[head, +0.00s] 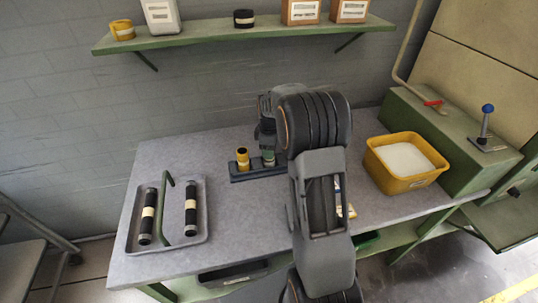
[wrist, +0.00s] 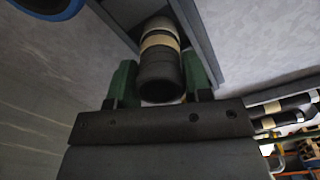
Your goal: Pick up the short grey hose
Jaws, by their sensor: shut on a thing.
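The short grey hose (wrist: 160,72) is a dark grey tube with a beige band, seen between my green fingers in the wrist view. My gripper (wrist: 160,80) is shut on it, one finger on each side. The far end of the hose is at the dark rack (wrist: 199,40); I cannot tell whether it still rests in it. In the head view my gripper (head: 268,157) is at the right part of the rack (head: 243,177), and my arm hides most of the hose.
A yellow tube (head: 242,158) stands in the rack, left of my gripper. A grey tray (head: 168,240) with two banded black hoses and a green rod lies at the left. A yellow bin (head: 405,185) stands right. A green shelf (head: 215,38) hangs behind. The table's left-middle is clear.

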